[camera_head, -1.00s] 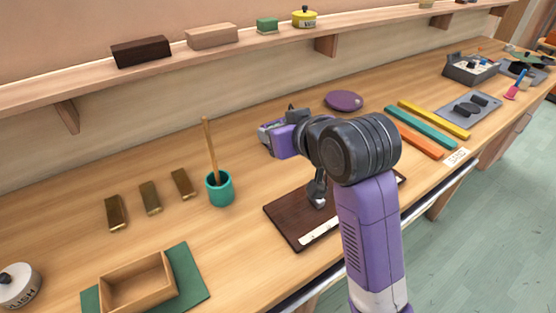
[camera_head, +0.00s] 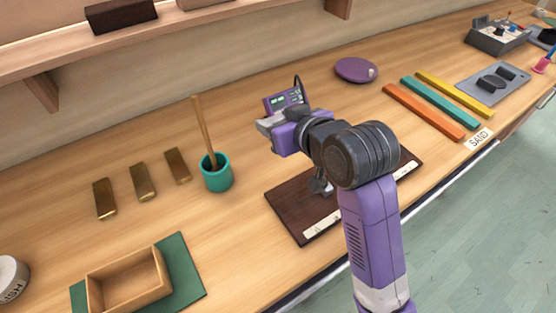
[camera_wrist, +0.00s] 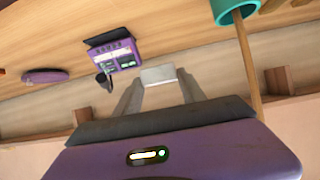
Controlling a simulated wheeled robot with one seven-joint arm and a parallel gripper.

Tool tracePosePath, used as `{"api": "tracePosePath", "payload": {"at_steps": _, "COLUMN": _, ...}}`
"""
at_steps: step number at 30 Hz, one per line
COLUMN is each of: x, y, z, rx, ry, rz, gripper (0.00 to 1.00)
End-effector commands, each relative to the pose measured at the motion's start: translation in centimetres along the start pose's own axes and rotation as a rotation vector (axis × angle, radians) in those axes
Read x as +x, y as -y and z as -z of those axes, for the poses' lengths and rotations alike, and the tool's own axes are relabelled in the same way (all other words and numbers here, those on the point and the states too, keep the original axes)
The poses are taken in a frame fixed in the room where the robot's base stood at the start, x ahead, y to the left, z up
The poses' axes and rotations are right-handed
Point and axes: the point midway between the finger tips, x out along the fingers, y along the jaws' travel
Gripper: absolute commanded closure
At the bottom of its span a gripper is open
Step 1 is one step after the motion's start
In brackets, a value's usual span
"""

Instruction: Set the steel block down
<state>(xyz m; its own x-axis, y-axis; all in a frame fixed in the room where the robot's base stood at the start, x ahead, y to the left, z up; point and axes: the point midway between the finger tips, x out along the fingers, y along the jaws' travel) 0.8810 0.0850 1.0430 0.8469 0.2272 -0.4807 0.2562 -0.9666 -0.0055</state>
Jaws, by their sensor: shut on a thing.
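The steel block (camera_wrist: 158,75) is a pale grey block between my fingertips in the wrist view. My gripper (camera_wrist: 157,84) is shut on it, with one finger at each side. In the head view my purple wrist is over the bench, right of the teal cup (camera_head: 216,178) and in front of a purple device with a green display (camera_head: 280,99). The device also shows in the wrist view (camera_wrist: 113,58), beside the block. I cannot tell the gap between block and bench.
A dark brown board (camera_head: 288,208) lies partly under my arm. Several brass bars (camera_head: 142,182) lie left of the cup, whose stick stands tall. A purple disc (camera_head: 355,69) and coloured strips (camera_head: 440,103) lie right. A wooden box (camera_head: 128,281) sits on green cloth front left.

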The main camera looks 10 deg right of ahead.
Motion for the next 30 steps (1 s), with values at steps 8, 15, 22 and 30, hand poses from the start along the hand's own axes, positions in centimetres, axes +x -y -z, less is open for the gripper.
{"api": "tracePosePath", "payload": {"at_steps": 8, "x": 3.1, "y": 0.0, "z": -5.8, "rx": 0.002, "ry": 0.001, "rz": 0.0, "gripper": 1.0}}
{"api": "tracePosePath", "payload": {"at_steps": 15, "x": 4.2, "y": 0.0, "z": -7.7, "rx": 0.0, "ry": -0.001, "rz": 0.0, "gripper": 1.0}}
{"api": "tracePosePath", "payload": {"at_steps": 22, "x": 5.7, "y": 0.0, "z": -10.4, "rx": 0.001, "ry": 0.001, "rz": 0.0, "gripper": 1.0}}
{"api": "tracePosePath", "payload": {"at_steps": 30, "x": 6.2, "y": -0.1, "z": -11.3, "rx": -0.001, "ry": -0.003, "rz": -0.001, "gripper": 1.0}}
